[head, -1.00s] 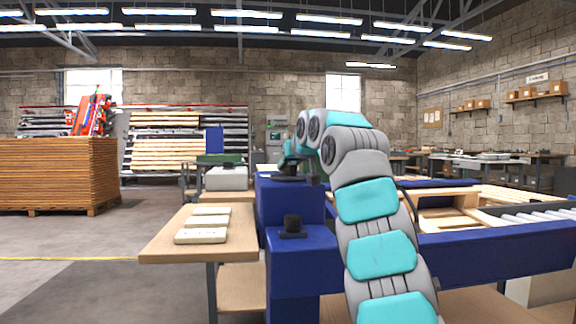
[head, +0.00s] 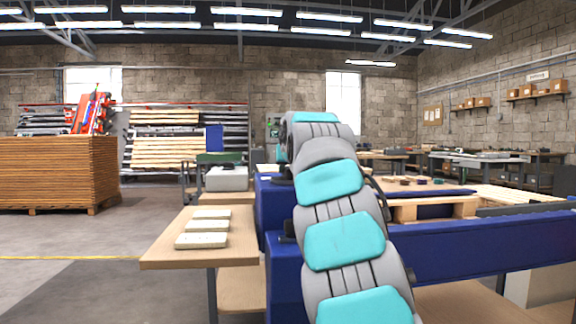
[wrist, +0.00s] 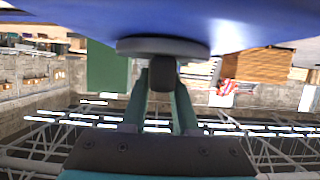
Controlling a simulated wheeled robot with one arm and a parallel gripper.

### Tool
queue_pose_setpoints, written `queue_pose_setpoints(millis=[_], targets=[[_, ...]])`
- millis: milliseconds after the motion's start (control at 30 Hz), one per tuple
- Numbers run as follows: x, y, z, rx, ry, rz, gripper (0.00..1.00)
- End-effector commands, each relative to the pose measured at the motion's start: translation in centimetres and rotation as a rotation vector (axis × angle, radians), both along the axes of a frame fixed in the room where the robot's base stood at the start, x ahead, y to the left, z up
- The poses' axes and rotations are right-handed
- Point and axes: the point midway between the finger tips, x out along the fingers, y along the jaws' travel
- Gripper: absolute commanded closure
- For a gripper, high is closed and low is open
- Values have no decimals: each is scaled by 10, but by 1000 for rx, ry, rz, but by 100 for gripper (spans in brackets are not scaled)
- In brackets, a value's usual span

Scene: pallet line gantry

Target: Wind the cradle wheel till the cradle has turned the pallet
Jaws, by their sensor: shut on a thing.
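The cradle wheel (wrist: 135,46) shows in the wrist view as a grey disc against a blue surface, with a dark handle (wrist: 162,74) standing out from it. My gripper (wrist: 161,88) has its two teal fingers shut on this handle. In the head view my arm hides the gripper and most of the wheel. The wooden pallet (head: 435,205) lies to the right of my arm, by the blue cradle frame (head: 490,240). My arm covers its left part.
A wooden side table (head: 185,250) with several pale blocks (head: 203,240) stands left of the blue post. A tall stack of boards (head: 58,172) is at the far left. The floor between them is clear.

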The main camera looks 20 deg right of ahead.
Motion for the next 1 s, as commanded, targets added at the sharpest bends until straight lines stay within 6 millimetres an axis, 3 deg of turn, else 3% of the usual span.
queue_pose_setpoints(millis=[333,367,600,1000], targets=[[-1,0,-1,0,2,-5,100],[-1,0,-1,0,2,-5,71],[-1,0,-1,0,2,-5,44],[-3,1,1,-1,1,-5,43]])
